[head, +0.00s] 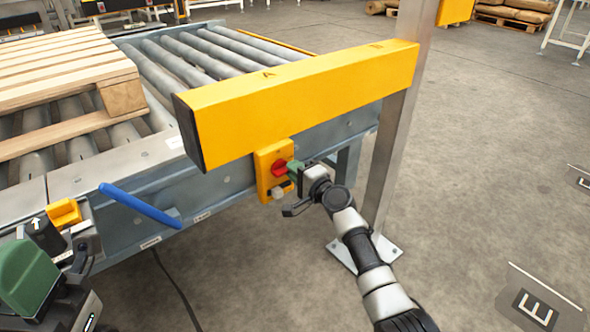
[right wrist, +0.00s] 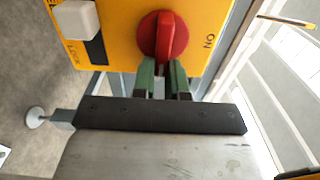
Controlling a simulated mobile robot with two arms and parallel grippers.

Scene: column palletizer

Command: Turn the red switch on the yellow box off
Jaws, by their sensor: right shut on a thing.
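The yellow box (head: 263,182) is fixed to the side of the conveyor frame, under a long yellow beam. It carries a red rotary switch (head: 280,168). My right gripper (head: 294,169) reaches it from the right. In the right wrist view, the switch (right wrist: 163,38) has a raised grip, and the green fingertips of my right gripper (right wrist: 163,75) close on its lower end. An "ON" mark shows to the right of the switch, and a white knob (right wrist: 75,19) sits to its left near "LOCK".
The yellow beam (head: 300,95) hangs just above the box, joined to a metal post (head: 395,140) on the right. A blue handle (head: 140,205) sticks out at left. A wooden pallet (head: 60,70) lies on the rollers. The floor at right is open.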

